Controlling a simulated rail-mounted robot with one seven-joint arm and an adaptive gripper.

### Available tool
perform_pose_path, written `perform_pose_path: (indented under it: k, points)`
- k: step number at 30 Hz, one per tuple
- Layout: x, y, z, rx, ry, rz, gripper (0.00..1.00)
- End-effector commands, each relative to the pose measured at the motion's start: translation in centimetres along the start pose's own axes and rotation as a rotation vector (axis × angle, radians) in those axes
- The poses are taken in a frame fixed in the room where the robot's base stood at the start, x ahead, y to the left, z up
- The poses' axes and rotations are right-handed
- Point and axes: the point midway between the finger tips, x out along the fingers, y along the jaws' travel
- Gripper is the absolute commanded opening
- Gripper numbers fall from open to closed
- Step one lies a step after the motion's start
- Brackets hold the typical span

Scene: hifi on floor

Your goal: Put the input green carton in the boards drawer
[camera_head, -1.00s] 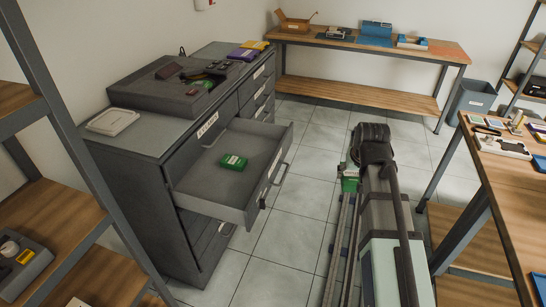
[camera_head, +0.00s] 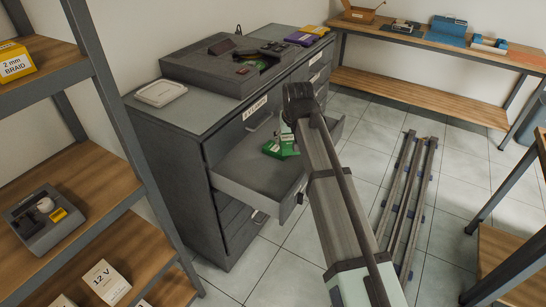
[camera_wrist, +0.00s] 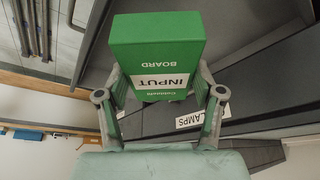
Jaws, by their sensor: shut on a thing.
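The green carton marked INPUT and BOARD (camera_wrist: 157,45) is held between the two fingers of my gripper (camera_wrist: 160,88) in the wrist view. In the head view my gripper (camera_head: 288,122) is over an open grey drawer (camera_head: 232,184), partly hidden by my arm. Green shows below it at the drawer's far part (camera_head: 281,148). The held carton and another green carton lying in the drawer seem to overlap there. I cannot tell whether the held one touches the drawer floor. The drawer's front label is hidden. A label ending in LAMPS (camera_wrist: 203,117) shows in the wrist view.
The grey cabinet (camera_head: 150,118) carries a dark tray (camera_head: 205,75), a white lid-like tray (camera_head: 160,92) and purple and yellow boxes. A wooden shelf rack (camera_head: 85,192) stands at left, close to the cabinet. Rails lie on the floor (camera_head: 408,190). A bench stands at the back.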

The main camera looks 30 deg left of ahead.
Motion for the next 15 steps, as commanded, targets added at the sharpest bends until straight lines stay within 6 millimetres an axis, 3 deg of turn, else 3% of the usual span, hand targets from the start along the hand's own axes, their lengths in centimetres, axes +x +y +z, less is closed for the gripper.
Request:
perform_pose_path:
  k: [1,6,10,15]
  points:
    - [0.5,-2.4,-1.2,-0.024,0.001,-0.01,0.29]
    - [1.2,-8.1,-3.2,-0.074,0.002,-0.031,0.29]
    - [1.4,-10.6,-4.1,-0.092,0.004,-0.039,0.29]
    - [2.2,-11.9,-4.1,-0.1,0.003,-0.043,0.29]
